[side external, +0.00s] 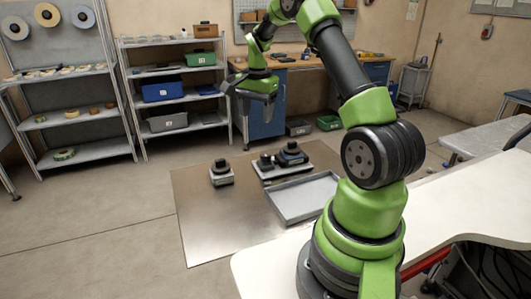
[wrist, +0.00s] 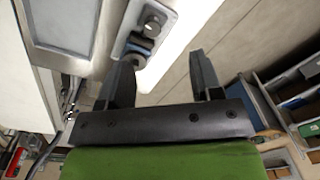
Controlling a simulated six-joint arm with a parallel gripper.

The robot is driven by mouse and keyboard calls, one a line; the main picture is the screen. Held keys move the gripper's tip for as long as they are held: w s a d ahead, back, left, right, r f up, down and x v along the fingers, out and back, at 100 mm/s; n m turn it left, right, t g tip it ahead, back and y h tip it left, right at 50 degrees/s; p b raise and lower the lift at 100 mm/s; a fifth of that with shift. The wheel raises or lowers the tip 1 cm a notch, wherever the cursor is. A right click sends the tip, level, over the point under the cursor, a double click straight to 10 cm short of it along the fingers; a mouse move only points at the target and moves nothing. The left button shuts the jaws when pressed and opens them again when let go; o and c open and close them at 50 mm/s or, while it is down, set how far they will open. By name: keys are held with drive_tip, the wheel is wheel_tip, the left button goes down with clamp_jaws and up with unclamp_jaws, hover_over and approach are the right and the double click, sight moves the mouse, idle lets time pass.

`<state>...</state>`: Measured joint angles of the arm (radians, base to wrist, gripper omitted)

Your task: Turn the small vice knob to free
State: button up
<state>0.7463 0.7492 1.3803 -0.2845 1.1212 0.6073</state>
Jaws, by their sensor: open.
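In the side external view, a low pale base (side external: 283,174) carries a smaller dark knobbed unit (side external: 265,161) and a larger dark one (side external: 291,154). A separate small block with a dark knob on top (side external: 221,173) stands to their left. No label shows which one is the small vice, and the knob's setting is too small to read. My gripper (side external: 258,97) hangs well above and behind these units, apart from them. In the wrist view, my gripper (wrist: 160,60) is open, with nothing between its fingers. A grey block with round knobs (wrist: 150,25) shows beyond the left finger.
A shallow grey tray (side external: 303,198) lies right of the units, on a metal sheet (side external: 205,230) on the floor. A white table (side external: 460,205) is at right. Shelves (side external: 170,90) and a workbench (side external: 330,63) stand behind. The sheet's front left is clear.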

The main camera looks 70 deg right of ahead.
drive_tip(key=m, duration=0.1)
hover_over(265, 154)
wheel_tip(265, 154, down, 4)
drive_tip(key=shift+g, duration=0.3)
wheel_tip(265, 154, down, 10)
drive_tip(key=shift+r, duration=0.15)
drive_tip(key=c, duration=0.9)
